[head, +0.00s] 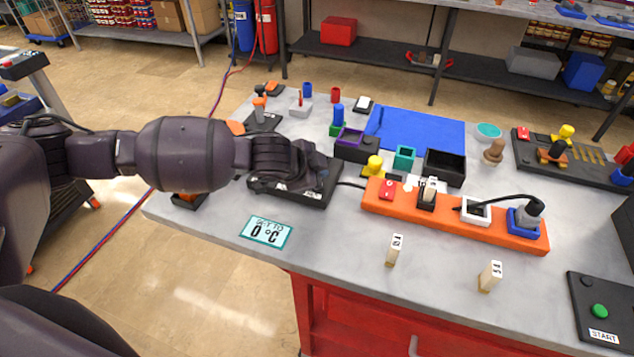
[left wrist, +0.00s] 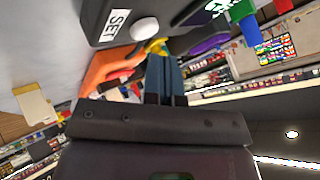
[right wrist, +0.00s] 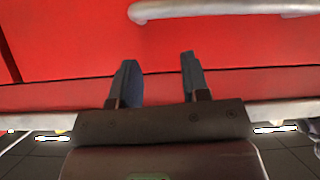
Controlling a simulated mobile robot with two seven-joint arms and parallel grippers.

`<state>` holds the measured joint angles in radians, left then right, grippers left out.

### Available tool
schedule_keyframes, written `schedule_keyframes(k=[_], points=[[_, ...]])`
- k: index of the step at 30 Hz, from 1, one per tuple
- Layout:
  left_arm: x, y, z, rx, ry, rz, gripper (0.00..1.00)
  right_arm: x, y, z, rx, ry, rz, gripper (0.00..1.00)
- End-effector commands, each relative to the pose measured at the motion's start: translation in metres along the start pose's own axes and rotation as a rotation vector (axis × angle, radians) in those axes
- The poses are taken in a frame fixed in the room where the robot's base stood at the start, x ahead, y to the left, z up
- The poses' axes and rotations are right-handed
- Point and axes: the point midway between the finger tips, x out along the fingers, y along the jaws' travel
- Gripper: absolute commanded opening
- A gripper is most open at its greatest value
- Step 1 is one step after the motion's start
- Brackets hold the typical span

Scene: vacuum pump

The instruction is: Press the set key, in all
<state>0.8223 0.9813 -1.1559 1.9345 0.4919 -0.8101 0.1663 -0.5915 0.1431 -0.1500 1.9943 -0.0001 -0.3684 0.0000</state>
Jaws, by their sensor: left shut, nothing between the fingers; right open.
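A dark box (head: 312,196) sits on the table under my left gripper (head: 318,161). In the left wrist view the box (left wrist: 100,20) shows a "SET" label (left wrist: 119,22), a round white key (left wrist: 144,28) beside it and part of a display with green characters. The gripper's fingers (left wrist: 165,68) are together and empty, pointing toward the box near the white key. I cannot tell whether they touch it. My arm hides much of the box in the head view. My right gripper (right wrist: 160,62) is open and empty before a red cabinet front (right wrist: 90,40).
An orange power strip (head: 455,223) with plugs is right of the box. Two small numbered blocks (head: 394,250) (head: 490,276) stand in front of it. A panel with a green button (head: 600,311) is at far right.

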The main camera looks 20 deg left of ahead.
Motion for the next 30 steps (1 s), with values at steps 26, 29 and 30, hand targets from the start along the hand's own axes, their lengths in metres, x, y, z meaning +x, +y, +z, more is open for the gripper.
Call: schedule_keyframes(k=[26, 29, 30], points=[[0.000, 0.000, 0.000, 0.000, 0.000, 0.000, 0.00, -0.004, 0.001, 0.011, 0.002, -0.021, 0.002, 0.43], [0.000, 0.000, 0.000, 0.000, 0.000, 0.000, 0.00, -0.002, 0.000, 0.007, 0.001, -0.015, 0.001, 0.43], [0.001, 0.001, 0.001, 0.000, 0.000, 0.000, 0.00, -0.002, 0.000, 0.005, 0.001, -0.012, 0.001, 0.43]])
